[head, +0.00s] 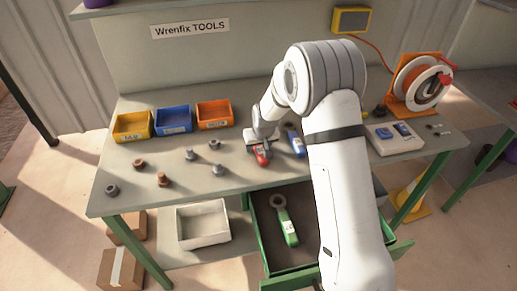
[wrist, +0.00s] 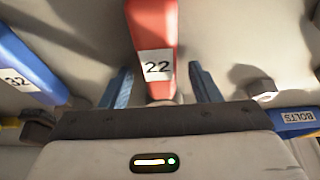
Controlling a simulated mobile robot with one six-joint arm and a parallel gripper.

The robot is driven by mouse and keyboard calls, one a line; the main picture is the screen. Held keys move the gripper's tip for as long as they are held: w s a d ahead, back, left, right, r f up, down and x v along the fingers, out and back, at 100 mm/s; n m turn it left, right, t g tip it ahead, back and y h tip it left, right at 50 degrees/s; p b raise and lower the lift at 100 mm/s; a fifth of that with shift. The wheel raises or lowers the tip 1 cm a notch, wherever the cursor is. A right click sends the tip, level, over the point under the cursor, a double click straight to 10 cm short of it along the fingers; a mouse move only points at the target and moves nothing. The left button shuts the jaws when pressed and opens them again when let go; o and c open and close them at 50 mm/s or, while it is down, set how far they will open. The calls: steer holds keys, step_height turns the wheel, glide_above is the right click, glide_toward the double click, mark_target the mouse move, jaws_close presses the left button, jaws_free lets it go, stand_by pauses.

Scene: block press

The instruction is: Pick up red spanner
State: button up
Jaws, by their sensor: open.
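The red spanner (head: 262,157) lies on the bench, partly hidden under my gripper (head: 259,142) in the head view. In the wrist view the red spanner (wrist: 152,25) has a white label reading 22 and points away up the picture. My gripper (wrist: 161,84) is open, with one blue finger on each side of the spanner's labelled part. A gap shows between each finger and the spanner. The spanner's near end is hidden behind the gripper body.
A blue spanner (head: 296,143), labelled 32 in the wrist view (wrist: 25,70), lies close by. A green spanner (head: 287,225) lies in the open drawer. Several loose bolts and nuts (head: 163,179) and yellow, blue and orange bins (head: 214,114) are to the left. A cable reel (head: 415,85) stands right.

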steer(key=shift+f, duration=0.1)
steer(key=shift+c, duration=0.3)
jaws_close()
stand_by(0.5)
